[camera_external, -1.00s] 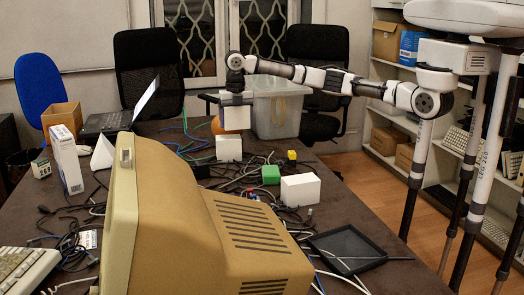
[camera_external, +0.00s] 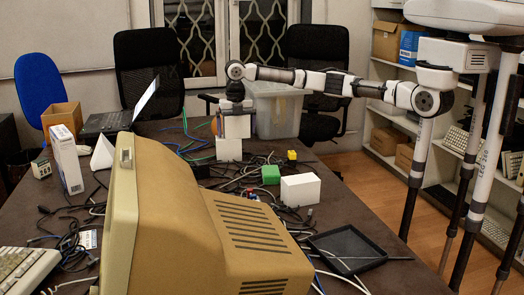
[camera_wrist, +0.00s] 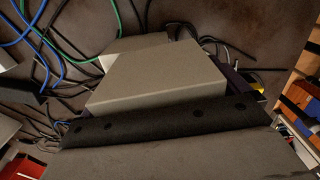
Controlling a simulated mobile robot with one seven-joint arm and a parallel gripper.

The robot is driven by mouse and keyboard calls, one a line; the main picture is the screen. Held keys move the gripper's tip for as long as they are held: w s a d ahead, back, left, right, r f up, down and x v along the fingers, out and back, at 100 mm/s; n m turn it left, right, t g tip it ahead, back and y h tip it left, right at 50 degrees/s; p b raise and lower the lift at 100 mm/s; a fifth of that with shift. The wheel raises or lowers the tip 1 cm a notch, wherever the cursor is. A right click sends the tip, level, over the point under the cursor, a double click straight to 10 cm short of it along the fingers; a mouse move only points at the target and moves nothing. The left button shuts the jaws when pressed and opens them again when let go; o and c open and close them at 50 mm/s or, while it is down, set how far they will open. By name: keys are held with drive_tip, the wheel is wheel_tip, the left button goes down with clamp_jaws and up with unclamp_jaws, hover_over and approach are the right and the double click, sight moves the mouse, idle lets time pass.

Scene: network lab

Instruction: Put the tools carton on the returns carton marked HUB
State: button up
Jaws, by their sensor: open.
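My gripper (camera_external: 235,117) is low over the far part of the table, pointing down and open. A pale grey-white carton (camera_external: 236,127), apparently the tools carton, sits between its fingers. It fills the middle of the wrist view (camera_wrist: 160,78). Right below it is a white carton (camera_external: 228,149) on the table. A corner of that lower carton shows past the upper one in the wrist view (camera_wrist: 130,46). The upper carton appears to rest on the lower one, but the contact is not clear. Another white carton (camera_external: 300,189) stands nearer, to the right. No HUB marking is readable.
A clear plastic bin (camera_external: 277,112) stands just behind my gripper. Loose cables, a green block (camera_external: 271,174) and a small yellow block (camera_external: 292,155) lie around the cartons. A black tray (camera_external: 346,248) and a large beige monitor (camera_external: 200,220) are nearer the camera.

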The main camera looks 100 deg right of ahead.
wheel_tip(320, 180, up, 12)
drive_tip(key=shift+r+b, duration=0.1)
drive_tip(key=shift+b, duration=0.45)
